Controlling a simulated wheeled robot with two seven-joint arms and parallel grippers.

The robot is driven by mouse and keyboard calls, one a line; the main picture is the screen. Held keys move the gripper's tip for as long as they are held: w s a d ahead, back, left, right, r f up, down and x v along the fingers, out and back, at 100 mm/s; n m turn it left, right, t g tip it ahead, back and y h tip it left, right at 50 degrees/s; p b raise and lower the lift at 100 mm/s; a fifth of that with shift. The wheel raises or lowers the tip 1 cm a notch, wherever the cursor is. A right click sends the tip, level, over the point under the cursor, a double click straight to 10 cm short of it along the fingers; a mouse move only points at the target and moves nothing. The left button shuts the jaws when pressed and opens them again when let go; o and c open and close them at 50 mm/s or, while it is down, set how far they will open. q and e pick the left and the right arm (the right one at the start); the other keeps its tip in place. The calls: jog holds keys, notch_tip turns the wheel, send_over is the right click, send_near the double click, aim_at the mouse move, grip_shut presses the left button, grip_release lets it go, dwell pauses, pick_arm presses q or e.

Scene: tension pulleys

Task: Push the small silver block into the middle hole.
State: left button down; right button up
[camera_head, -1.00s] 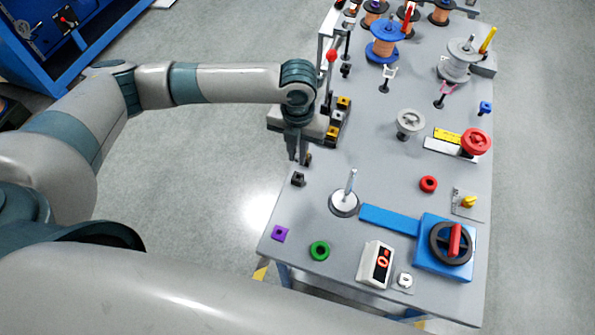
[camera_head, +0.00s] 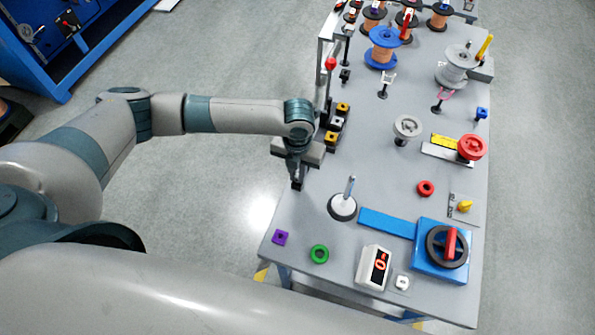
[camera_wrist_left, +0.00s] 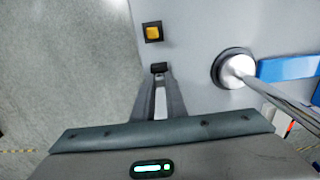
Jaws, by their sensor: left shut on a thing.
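My left gripper (camera_head: 297,178) is low over the left edge of the table, in line with a small black socket (camera_head: 297,186). In the left wrist view the fingers (camera_wrist_left: 160,85) are shut around a narrow pale piece, which looks like the small silver block (camera_wrist_left: 161,104). The black socket (camera_wrist_left: 158,68) shows right at the fingertips; I cannot tell whether the piece is in its hole. My right gripper is not in view.
A stand with an upright silver rod (camera_head: 342,206) is close on the right, with a blue bar (camera_head: 388,221) beyond. Several black and yellow blocks (camera_head: 331,138) stand farther back. A purple piece (camera_head: 279,238) and green ring (camera_head: 319,254) lie in front.

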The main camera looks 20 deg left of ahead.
pick_arm(q)
jog(key=shift+f, duration=0.3)
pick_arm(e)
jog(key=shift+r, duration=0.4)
pick_arm(q)
jog(key=shift+f, duration=0.25)
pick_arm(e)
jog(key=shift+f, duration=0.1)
pick_arm(q)
jog(key=c, duration=1.8)
grip_release()
jog(key=shift+o, duration=0.2)
